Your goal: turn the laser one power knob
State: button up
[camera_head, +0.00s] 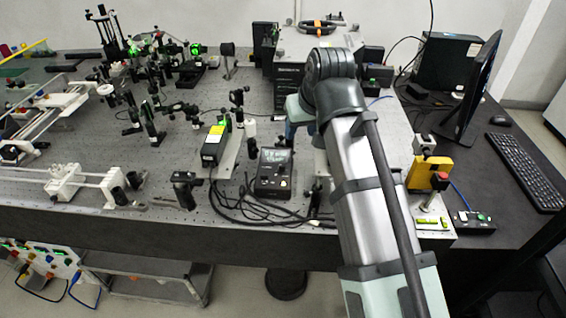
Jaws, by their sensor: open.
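A black control box (273,172) with a dial-like display and small controls on its front stands near the front edge of the bench. It may carry the laser one power knob, but labels are too small to read. A black laser-like housing (213,146) with a yellow label and a green light is to its left. My gripper (290,131) is partly in view beyond the control box, below the bent wrist and in front of the large grey unit. It is open, with its fingertips hard to make out. It appears apart from the control box.
Black cables (235,207) loop beside the control box. Optics mounts crowd the bench to the left. A large grey unit (305,60) stands at the back. A yellow block with a red button (428,174), monitor (475,90) and keyboard (525,168) are to the right.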

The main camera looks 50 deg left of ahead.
jog(key=s, duration=0.3)
send_near(282, 166)
jog(key=shift+n+h, duration=0.4)
jog(key=x, duration=0.8)
jog(key=shift+a, duration=0.4)
grip_shut()
